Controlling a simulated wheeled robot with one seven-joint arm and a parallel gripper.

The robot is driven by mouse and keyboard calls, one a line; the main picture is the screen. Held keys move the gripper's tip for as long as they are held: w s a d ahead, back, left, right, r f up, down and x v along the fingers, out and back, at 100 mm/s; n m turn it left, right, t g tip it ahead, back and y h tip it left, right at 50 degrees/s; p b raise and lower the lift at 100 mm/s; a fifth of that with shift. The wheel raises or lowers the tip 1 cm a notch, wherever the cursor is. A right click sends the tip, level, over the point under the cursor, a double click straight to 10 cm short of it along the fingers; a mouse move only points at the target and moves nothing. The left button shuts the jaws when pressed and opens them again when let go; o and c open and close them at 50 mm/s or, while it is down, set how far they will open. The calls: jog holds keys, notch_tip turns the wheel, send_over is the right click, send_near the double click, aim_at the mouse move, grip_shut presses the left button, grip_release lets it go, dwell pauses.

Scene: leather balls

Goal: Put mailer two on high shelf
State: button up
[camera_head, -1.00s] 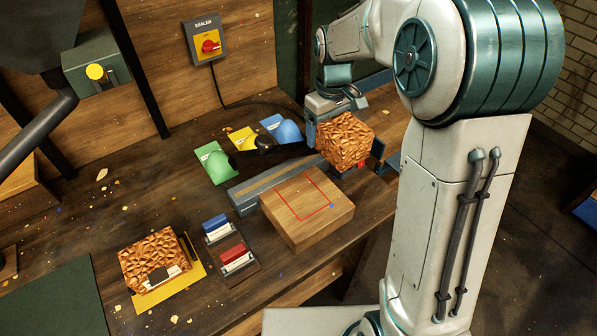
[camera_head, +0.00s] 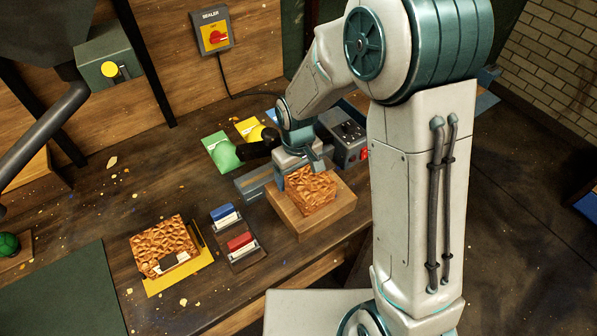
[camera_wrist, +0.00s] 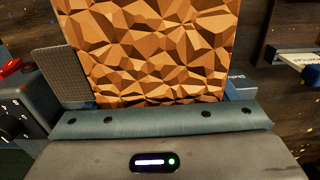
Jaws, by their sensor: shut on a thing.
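A crumpled copper-brown mailer (camera_head: 311,193) is in my gripper (camera_head: 300,172), right at the top of a wooden block (camera_head: 325,220). I cannot tell whether it touches the block. In the wrist view the mailer's faceted face (camera_wrist: 150,50) fills the space ahead of my gripper (camera_wrist: 155,105). A second crumpled mailer (camera_head: 163,240), with a white label, lies on a yellow sheet (camera_head: 180,278) at the left. No number is readable on either mailer. I cannot make out a high shelf.
A rack with blue and red stamps (camera_head: 243,262) stands left of the block. Green (camera_head: 220,150) and yellow (camera_head: 248,128) cards lie behind it. A grey device (camera_head: 345,140) is behind the block. A sealer switch box (camera_head: 214,33) hangs on the wall. A dark green mat (camera_head: 60,295) lies front left.

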jog(key=shift+f, duration=0.25)
jog(key=shift+f, duration=0.15)
jog(key=o, duration=1)
notch_tip(320, 180, up, 12)
jog(key=shift+r+b, duration=0.2)
jog(key=shift+b, duration=0.45)
jog(key=s+d+r+m+t, duration=0.1)
jog(key=s+d+r+m, duration=0.2)
jog(key=s+d, duration=0.4)
jog(key=s+d+r+m+t, duration=0.2)
jog(key=s+d+r+m, duration=0.1)
jog(key=s+d, duration=0.5)
jog(key=shift+d+r+m+t, duration=0.15)
jog(key=shift+d+m+t, duration=0.15)
jog(key=shift+d+m, duration=0.1)
